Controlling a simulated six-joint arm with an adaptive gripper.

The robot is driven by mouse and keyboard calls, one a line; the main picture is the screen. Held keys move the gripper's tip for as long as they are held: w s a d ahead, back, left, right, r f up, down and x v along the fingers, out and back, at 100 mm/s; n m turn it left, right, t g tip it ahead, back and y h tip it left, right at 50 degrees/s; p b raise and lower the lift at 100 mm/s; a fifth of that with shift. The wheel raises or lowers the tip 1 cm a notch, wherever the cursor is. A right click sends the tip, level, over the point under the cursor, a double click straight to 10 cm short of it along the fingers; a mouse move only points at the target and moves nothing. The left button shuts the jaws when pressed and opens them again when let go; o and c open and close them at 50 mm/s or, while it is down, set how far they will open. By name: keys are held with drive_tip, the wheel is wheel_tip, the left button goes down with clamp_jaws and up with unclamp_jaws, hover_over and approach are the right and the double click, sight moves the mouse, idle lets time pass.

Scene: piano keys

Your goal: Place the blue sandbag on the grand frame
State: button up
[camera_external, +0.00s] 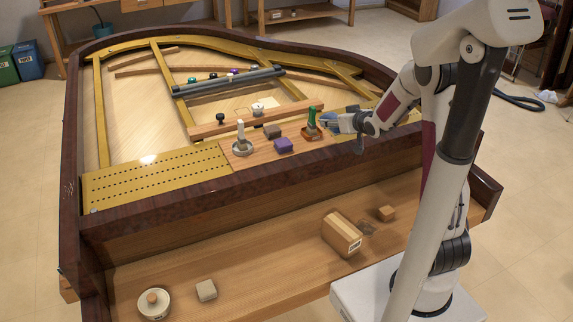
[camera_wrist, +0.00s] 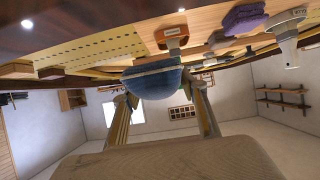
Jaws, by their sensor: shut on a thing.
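The blue sandbag (camera_external: 327,120) is a rounded blue bag, held in my gripper (camera_external: 341,123) at the right of the piano, beside the green-handled tool. In the wrist view the sandbag (camera_wrist: 152,79) sits between the two fingers of my gripper (camera_wrist: 160,90), which is shut on it. The fingers hide part of its sides. The grand frame (camera_external: 150,177) is the gold metal frame inside the dark wooden case, with a perforated plate at the front left. The frame (camera_wrist: 88,52) also shows in the wrist view. The sandbag appears to be in the air.
A wooden board holds a green-handled tool (camera_external: 311,121) in a tray, a purple cloth (camera_external: 283,145), a grey block (camera_external: 272,131) and a white-handled tool (camera_external: 241,136) in a dish. A dark rail (camera_external: 228,81) crosses the frame. The perforated plate is clear.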

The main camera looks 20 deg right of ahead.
sight(335, 116)
drive_tip(key=shift+r, duration=0.1)
wheel_tip(335, 116, up, 5)
drive_tip(key=shift+r, duration=0.15)
drive_tip(key=shift+d, duration=0.3)
drive_tip(key=shift+s+d+r+n+y, duration=0.3)
drive_tip(key=shift+d+r+n, duration=0.05)
drive_tip(key=shift+d+r, duration=0.2)
drive_tip(key=shift+s+d+r+n+y, duration=0.3)
drive_tip(key=shift+d+r+n, duration=0.1)
drive_tip(key=shift+d, duration=0.1)
drive_tip(key=s+a+f+n+g+y, duration=0.15)
drive_tip(key=s+n+y, duration=0.25)
drive_tip(key=s, duration=0.7)
drive_tip(key=s+f+n+g+y, duration=0.1)
drive_tip(key=s+n+g+y, duration=0.15)
drive_tip(key=s, duration=0.75)
wheel_tip(335, 116, down, 25)
drive_tip(key=shift+n+t+y, duration=0.3)
drive_tip(key=shift+n+y, duration=0.05)
drive_tip(key=shift+n, duration=0.05)
drive_tip(key=shift+a+f, duration=0.1)
drive_tip(key=shift+f, duration=0.15)
